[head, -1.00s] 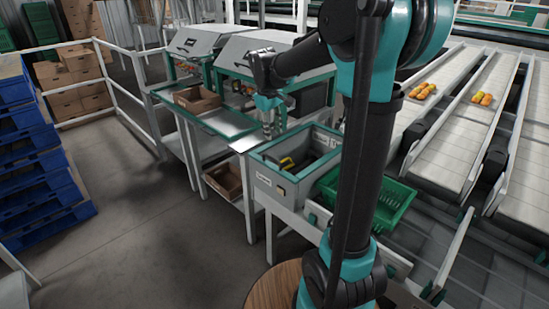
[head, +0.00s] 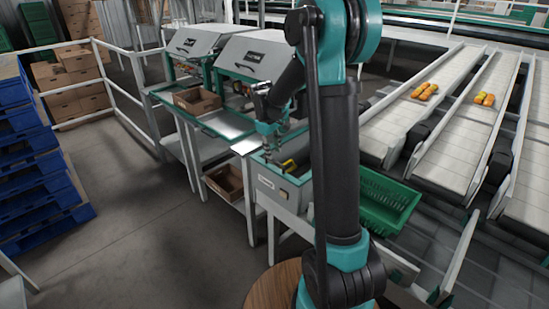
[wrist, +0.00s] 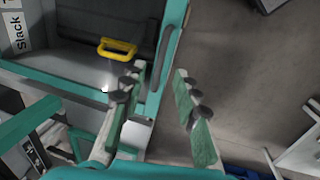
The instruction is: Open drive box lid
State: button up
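A grey box with a teal rim (head: 262,163) stands right of the steel bench in the head view. Its front and right side are partly hidden behind my arm. A yellow handle (head: 289,165) shows inside; in the wrist view the handle (wrist: 118,48) sits on a dark panel, which looks like the lid, within the teal frame (wrist: 172,40). I cannot read a "drive box" label. My gripper (head: 268,150) is over the box's left rim. In the wrist view my gripper (wrist: 160,70) is open and empty, its fingers to the right of the handle and apart from it.
A label reading "Slack" (wrist: 17,30) is at upper left of the wrist view. A green crate (head: 390,203) stands right of the box. Two machines with grey hoods (head: 250,55) stand behind. Conveyors (head: 440,95) fill the right. Floor (head: 140,210) is clear on the left.

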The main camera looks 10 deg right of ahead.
aim_at(275, 161)
jog(key=shift+w+d+f, duration=0.1)
jog(key=shift+d+f, duration=0.05)
jog(key=shift+f, duration=0.85)
jog(key=shift+w+d+f, duration=0.1)
jog(key=shift+d+f, duration=0.05)
jog(key=shift+f, duration=0.85)
grip_shut()
